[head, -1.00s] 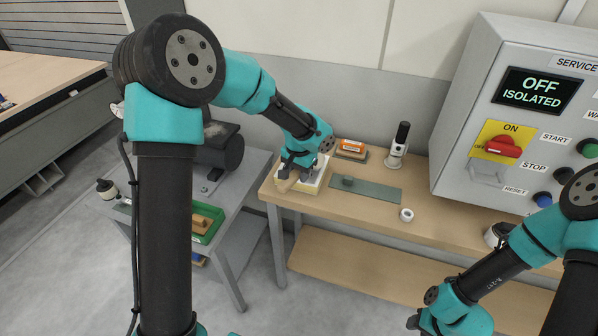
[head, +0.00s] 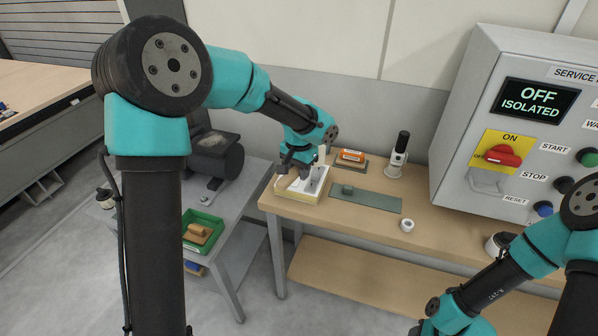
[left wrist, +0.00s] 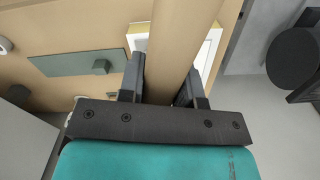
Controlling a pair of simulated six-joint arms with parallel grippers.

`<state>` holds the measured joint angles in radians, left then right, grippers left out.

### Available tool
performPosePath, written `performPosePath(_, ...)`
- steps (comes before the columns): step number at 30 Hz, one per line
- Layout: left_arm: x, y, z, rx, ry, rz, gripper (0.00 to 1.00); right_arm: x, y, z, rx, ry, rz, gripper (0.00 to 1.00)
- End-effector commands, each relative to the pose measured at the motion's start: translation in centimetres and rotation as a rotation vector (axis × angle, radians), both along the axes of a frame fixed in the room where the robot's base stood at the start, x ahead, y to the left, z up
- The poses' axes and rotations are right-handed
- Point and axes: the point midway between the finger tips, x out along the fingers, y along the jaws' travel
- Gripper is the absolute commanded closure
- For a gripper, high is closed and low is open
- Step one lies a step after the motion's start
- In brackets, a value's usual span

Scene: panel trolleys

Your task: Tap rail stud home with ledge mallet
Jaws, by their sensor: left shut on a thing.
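In the head view only a small part of the wood shows beside the gripper. I cannot make out the rail stud for certain. A green plate with a small raised block (head: 370,198) lies to the right of the white block. My right gripper is out of view; only its arm shows at lower right.
An orange-topped block (head: 350,156) and a black-and-white upright tool (head: 399,155) stand at the back. A white ring (head: 407,225) lies near the front edge. The grey service cabinet (head: 470,130) reads OFF ISOLATED. A green tray (head: 208,222) sits on the side table.

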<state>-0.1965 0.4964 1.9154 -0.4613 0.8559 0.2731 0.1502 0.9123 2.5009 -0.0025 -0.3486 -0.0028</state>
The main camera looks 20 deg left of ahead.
Motion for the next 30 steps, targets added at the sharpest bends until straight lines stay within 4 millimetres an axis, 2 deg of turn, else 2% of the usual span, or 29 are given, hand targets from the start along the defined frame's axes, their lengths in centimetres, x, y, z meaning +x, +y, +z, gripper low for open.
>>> performPosePath(10, 0.1, 0.0, 3.5, 0.0, -0.004, 0.0, 1.0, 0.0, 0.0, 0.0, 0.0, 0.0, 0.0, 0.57)
performPosePath(20, 0.1, 0.0, 3.7, -0.001, -0.003, 0.0, 1.0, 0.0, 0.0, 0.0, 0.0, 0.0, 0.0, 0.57)
performPosePath(23, 0.0, 0.0, 2.8, 0.001, 0.001, 0.0, 1.0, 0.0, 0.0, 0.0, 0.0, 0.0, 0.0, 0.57)
performPosePath(26, -0.1, 0.0, 0.3, 0.0, 0.004, 0.0, 1.0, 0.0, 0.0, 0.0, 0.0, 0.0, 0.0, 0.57)
performPosePath(30, 0.0, 0.0, -4.2, 0.001, 0.005, -0.001, 1.0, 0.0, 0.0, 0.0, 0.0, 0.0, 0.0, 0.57)
